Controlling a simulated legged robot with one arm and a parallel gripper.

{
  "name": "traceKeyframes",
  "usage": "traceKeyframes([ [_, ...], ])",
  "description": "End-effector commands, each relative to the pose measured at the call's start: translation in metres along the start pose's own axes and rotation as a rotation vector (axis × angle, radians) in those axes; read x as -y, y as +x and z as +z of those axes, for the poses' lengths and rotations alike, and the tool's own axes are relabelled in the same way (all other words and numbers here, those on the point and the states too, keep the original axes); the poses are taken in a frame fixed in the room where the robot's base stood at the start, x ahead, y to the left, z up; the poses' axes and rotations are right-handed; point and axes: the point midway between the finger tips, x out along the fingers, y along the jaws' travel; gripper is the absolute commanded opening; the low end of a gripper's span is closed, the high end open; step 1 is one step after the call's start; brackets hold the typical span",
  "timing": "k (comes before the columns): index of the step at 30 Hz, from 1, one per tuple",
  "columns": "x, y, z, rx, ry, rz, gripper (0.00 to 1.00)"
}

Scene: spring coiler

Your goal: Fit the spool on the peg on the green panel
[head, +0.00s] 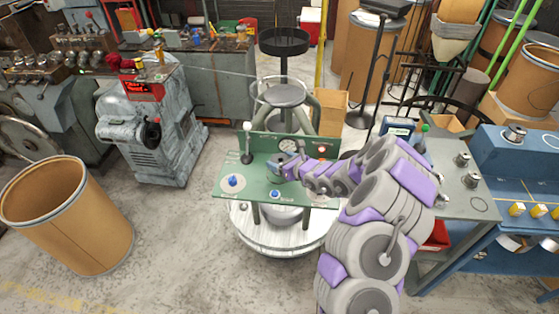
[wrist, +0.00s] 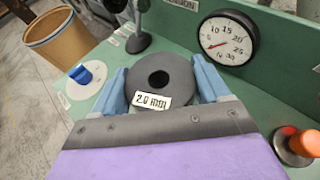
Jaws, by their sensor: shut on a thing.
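The spool (wrist: 155,62) is a dark grey disc with a round centre hole and a "2.0 mm" tag on its near side. My gripper (wrist: 160,75) is shut on it, one blue finger on each side, in the wrist view. The spool is over the green panel (wrist: 255,88); I cannot tell whether it touches it. The hole looks dark, and no peg shows in it. In the head view my gripper (head: 283,165) is over the middle of the green panel (head: 228,192), and the spool cannot be made out. I cannot pick out the peg in either view.
A blue knob (wrist: 87,75) on a white disc is at the panel's left. A lever (wrist: 138,38) and a gauge (wrist: 228,38) stand behind the spool. An orange-red knob (wrist: 303,143) is at right. A fibre drum (head: 75,215) stands left on the floor.

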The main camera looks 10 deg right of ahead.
Motion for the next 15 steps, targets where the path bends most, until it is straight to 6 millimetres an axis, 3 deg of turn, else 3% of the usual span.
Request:
traceKeyframes([
  [15, 0.0046, -0.0021, -0.0014, 0.004, 0.003, 0.001, 0.29],
])
